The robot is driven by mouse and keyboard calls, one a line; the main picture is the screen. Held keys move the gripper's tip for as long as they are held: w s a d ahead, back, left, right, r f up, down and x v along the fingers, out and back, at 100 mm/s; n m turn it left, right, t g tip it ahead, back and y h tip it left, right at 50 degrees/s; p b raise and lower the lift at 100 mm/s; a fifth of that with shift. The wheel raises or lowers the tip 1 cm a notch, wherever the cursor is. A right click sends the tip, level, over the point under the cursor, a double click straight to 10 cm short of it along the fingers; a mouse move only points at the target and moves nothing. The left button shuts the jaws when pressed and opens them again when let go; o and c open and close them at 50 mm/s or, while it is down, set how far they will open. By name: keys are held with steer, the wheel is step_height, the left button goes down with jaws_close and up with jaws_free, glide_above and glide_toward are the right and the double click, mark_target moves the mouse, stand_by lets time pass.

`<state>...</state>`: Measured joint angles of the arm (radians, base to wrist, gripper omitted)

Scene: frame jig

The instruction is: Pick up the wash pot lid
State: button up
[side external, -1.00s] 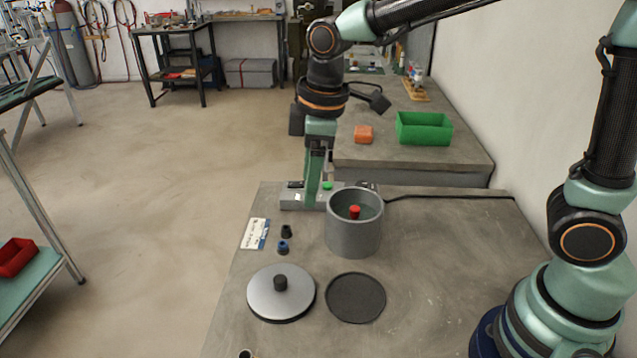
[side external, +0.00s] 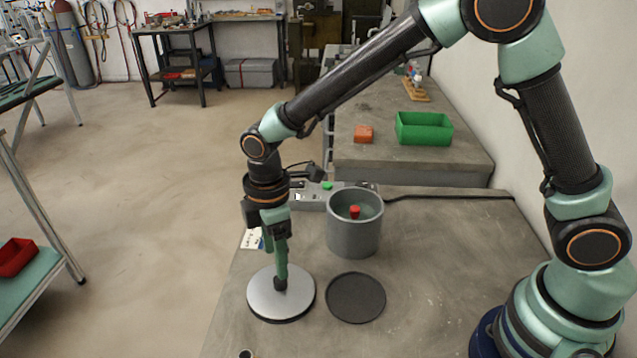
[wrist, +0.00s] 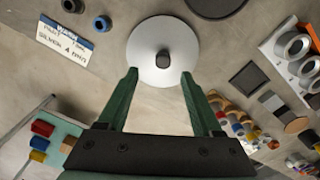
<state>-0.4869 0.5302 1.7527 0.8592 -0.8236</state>
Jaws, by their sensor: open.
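The wash pot lid is a round silver disc (side external: 265,300) with a dark knob at its centre, lying flat on the grey bench. In the wrist view the lid (wrist: 150,35) is whole and its knob (wrist: 163,60) stands between and just beyond my fingertips. My gripper (side external: 281,278) points down over the lid with its tips at the knob. In the wrist view my gripper (wrist: 158,74) is open and empty, one green finger on each side. Whether the fingers touch the knob cannot be told. The grey wash pot (side external: 353,238) stands open behind, with a red knob inside.
A dark flat pad (side external: 355,298) lies right of the lid. A label card (wrist: 67,42) and small dark and blue caps (wrist: 102,23) lie near the lid. A green bin (side external: 424,129) and an orange block (side external: 363,134) are on the far bench. The bench front right is clear.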

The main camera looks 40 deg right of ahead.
mark_target(281, 286)
steer(key=shift+s+f, duration=0.15)
steer(key=shift+f, duration=1.2)
steer(key=shift+s+f, duration=0.1)
steer(key=shift+f, duration=1.2)
jaws_close()
